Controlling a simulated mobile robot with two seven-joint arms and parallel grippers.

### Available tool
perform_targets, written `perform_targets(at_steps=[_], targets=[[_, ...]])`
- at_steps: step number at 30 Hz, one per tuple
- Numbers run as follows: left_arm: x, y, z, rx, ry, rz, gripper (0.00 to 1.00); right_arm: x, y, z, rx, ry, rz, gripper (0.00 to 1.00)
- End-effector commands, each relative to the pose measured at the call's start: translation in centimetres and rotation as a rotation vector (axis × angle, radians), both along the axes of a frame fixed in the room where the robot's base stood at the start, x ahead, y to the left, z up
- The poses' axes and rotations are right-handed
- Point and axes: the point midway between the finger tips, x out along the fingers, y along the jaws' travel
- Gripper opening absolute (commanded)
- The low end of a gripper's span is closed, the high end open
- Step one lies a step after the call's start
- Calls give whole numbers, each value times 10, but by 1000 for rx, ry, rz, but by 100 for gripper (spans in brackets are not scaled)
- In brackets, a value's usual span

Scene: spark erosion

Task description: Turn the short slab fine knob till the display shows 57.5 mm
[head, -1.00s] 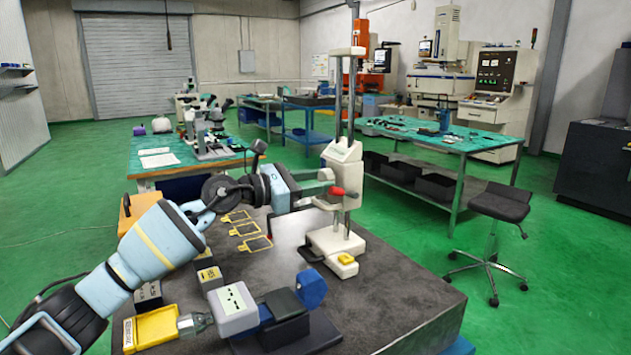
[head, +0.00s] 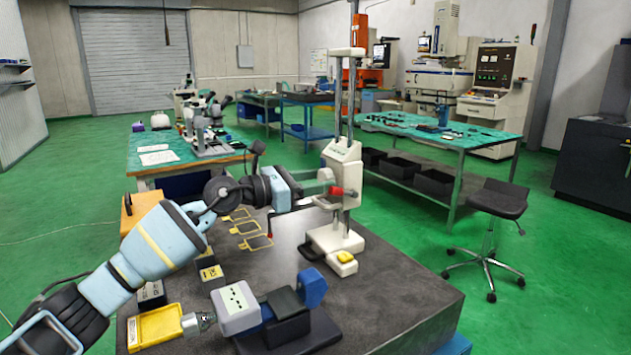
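The height gauge (head: 340,152) stands upright on the dark surface plate. It has two pale posts, a white carriage with a small display, and a white base. The display is too small to read. A red-tipped knob (head: 337,191) shows at the carriage's lower left; I cannot tell whether it is the short slab fine knob. My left gripper (head: 325,188) is at the carriage's left side, by the red tip. Its fingers overlap the carriage, so their gap and any contact are unclear. My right gripper is not in view.
The surface plate (head: 400,300) is bare at its front right. Yellow-framed pieces (head: 257,242) lie left of the gauge base. A grey box (head: 236,308), a blue-and-black device (head: 312,287) and a yellow tray (head: 155,328) are nearer. A stool (head: 497,200) stands right.

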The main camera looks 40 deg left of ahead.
Motion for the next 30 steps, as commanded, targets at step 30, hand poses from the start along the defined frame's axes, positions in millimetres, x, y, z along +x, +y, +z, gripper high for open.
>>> perform_targets(at_steps=[30], targets=[[-69,37,-1,0,0,0,46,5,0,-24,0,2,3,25]])
